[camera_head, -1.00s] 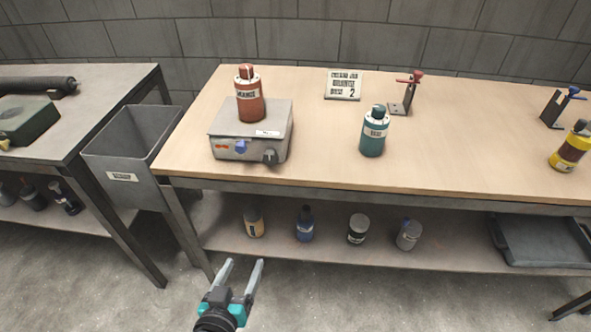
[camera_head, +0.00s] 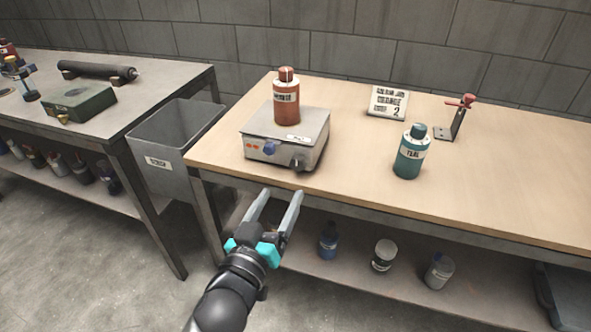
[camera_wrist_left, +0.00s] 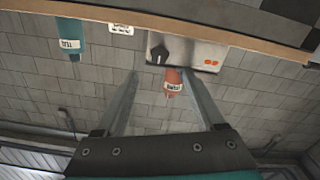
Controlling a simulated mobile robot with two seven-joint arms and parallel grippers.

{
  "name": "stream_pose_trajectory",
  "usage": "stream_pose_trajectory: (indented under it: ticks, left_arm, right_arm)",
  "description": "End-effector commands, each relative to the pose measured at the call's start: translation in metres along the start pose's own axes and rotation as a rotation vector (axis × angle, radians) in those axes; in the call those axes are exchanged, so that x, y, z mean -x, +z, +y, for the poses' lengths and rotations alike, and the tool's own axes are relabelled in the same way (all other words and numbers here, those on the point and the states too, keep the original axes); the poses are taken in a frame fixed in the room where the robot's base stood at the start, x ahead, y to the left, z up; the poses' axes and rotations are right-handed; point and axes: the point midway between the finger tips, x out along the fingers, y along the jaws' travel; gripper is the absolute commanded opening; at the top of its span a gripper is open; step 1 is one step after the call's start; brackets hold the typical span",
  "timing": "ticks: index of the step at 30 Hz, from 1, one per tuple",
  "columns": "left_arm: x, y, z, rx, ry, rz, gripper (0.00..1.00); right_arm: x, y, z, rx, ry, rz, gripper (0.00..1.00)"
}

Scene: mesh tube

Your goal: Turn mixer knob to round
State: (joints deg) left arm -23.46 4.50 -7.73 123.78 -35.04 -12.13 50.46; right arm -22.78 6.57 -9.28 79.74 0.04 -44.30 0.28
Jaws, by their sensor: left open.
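The mixer (camera_head: 285,137) is a grey box near the front left of the wooden table. My right gripper is out of view.
A teal bottle (camera_head: 411,153), a sign (camera_head: 388,101) and a red-topped stand (camera_head: 455,118) are on the table at right. Several containers, including a blue bottle (camera_head: 328,242), are on the lower shelf. A grey bin (camera_head: 172,178) hangs at left beside another table (camera_head: 170,85).

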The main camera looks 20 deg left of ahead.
Motion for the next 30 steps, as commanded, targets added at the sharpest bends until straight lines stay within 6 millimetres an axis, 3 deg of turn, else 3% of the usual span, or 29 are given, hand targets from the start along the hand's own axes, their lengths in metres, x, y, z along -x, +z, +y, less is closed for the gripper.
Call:
stream_pose_trajectory:
  ticks: [18, 30]
  left_arm:
    - [-0.082, 0.001, 0.000, -0.001, 0.001, 0.000, 0.71]
    - [-0.096, 0.001, 0.000, 0.000, 0.000, -0.003, 0.71]
  right_arm:
    - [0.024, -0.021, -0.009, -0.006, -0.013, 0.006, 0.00]
    - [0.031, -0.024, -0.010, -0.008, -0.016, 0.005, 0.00]
